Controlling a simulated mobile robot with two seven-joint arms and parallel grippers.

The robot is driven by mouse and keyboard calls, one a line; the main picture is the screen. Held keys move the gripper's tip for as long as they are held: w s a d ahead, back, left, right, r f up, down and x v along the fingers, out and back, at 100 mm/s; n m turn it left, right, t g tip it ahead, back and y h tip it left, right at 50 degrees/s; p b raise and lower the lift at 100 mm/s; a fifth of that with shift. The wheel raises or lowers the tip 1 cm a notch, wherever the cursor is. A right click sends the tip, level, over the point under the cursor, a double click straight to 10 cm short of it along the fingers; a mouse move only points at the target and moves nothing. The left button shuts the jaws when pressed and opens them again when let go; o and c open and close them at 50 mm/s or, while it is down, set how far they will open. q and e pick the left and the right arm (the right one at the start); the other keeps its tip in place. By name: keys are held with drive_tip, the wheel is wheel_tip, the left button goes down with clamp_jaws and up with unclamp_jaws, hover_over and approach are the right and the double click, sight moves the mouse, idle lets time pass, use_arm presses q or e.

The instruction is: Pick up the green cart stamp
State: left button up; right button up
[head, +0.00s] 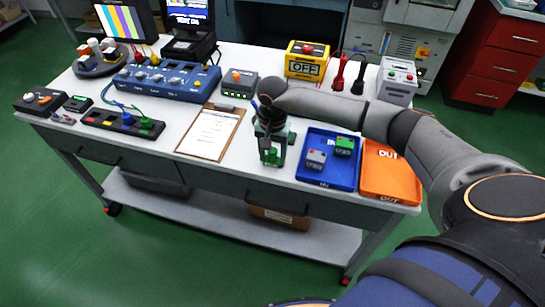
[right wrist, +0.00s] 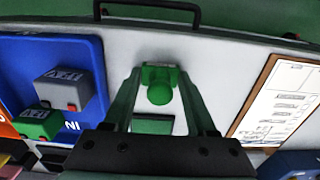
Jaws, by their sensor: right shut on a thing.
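The green stamp (right wrist: 159,92), with a round knob handle, sits between the two fingers of my right gripper (right wrist: 160,80) in the right wrist view. The fingers are closed on it. In the head view my right gripper (head: 271,146) points down over the white table top, and the green stamp (head: 273,157) shows at its tips. I cannot tell whether the stamp touches the table. A flat green patch (right wrist: 152,125) shows nearer my palm in the wrist view. My left gripper is not in view.
A clipboard (head: 210,132) lies left of my right gripper. The blue IN tray (head: 318,178), holding a grey and a green block, and the orange OUT tray (head: 390,178) lie to its right. A black rack (head: 100,121) with coloured knobs is at left. The table's front edge is close.

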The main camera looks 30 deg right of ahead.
clamp_jaws()
drive_tip(key=shift+r, duration=0.1)
drive_tip(key=shift+w+r, duration=0.1)
drive_tip(key=shift+r, duration=0.4)
wheel_tip(320, 180, up, 2)
drive_tip(key=shift+a+r, duration=0.1)
drive_tip(key=shift+r, duration=0.1)
drive_tip(key=s+a+r+b, duration=0.2)
drive_tip(key=s+a+r, duration=0.5)
drive_tip(key=s+r, duration=0.2)
drive_tip(key=s, duration=0.2)
drive_tip(key=shift+s+a+r, duration=0.25)
drive_tip(key=shift+s+a, duration=0.1)
drive_tip(key=shift+a, duration=0.05)
